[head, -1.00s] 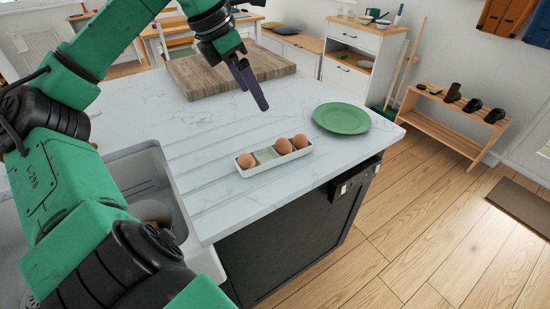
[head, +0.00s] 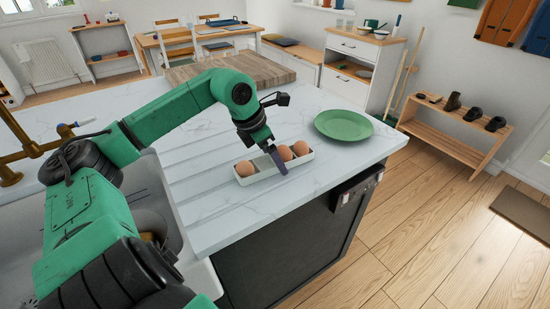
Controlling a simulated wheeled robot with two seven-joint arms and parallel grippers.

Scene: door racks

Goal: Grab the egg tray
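The egg tray (head: 262,176) is a small white oblong tray on the marble counter near its front edge. One brown egg (head: 245,168) sits at its left end and two brown eggs (head: 293,151) at its right end. My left gripper (head: 279,164) points down at the middle of the tray, in front of the right-hand eggs. Its fingers overlap each other in this view, so I cannot tell whether they are open or shut, or whether they touch the tray. My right gripper is not in view.
A green plate (head: 343,125) lies on the counter to the right of the tray. A wooden board (head: 228,68) lies at the back. A sink (head: 150,195) with a round brown item is at the left. The counter drops off in front to a dark cabinet (head: 290,240).

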